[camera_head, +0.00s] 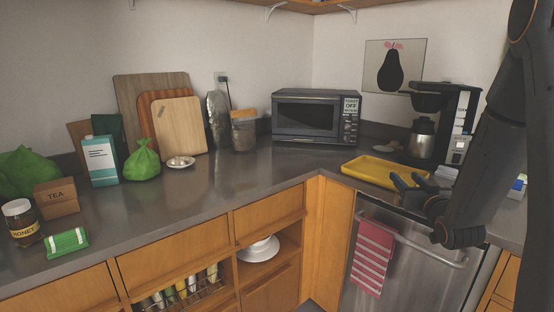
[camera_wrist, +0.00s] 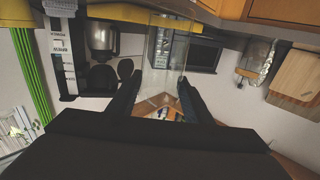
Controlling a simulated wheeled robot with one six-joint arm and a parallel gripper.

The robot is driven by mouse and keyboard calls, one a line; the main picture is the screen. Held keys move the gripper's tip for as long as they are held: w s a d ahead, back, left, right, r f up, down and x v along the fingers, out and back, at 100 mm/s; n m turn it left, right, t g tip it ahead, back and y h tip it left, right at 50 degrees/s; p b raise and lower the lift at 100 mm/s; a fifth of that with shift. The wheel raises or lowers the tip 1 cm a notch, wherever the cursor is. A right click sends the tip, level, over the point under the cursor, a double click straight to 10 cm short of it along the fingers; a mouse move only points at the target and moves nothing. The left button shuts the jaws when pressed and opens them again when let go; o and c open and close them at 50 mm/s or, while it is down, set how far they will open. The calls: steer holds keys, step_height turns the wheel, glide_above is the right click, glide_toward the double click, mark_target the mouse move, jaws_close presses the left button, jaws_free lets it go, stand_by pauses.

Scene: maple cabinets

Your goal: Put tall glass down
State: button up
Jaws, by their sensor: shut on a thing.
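A tall clear glass (camera_wrist: 170,62) shows in the wrist view between the two dark fingers of my gripper (camera_wrist: 158,88). It is see-through, and the microwave and wall show behind it. My gripper (camera_head: 406,181) is shut on the glass and held in front of the yellow tray, near the counter's front edge above the dishwasher. In the head view I cannot make out the glass clearly. Its base and its gap to the counter cannot be judged.
The yellow tray (camera_head: 352,168) lies on the grey counter (camera_head: 270,176). A coffee maker (camera_head: 462,118) and a microwave (camera_head: 303,118) stand behind. Cutting boards (camera_head: 181,126), a teal carton (camera_head: 101,163) and a green bag (camera_head: 142,163) stand left. The counter before the microwave is clear.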

steer(key=s+a+f, duration=0.1)
steer(key=a+f, duration=0.5)
steer(key=a, duration=0.4)
steer(key=a+f, duration=0.6)
steer(key=a, duration=0.4)
steer(key=s+f, duration=0.4)
steer(key=f, duration=0.3)
steer(key=s+f, duration=0.4)
steer(key=f, duration=0.4)
steer(key=shift+d, duration=0.25)
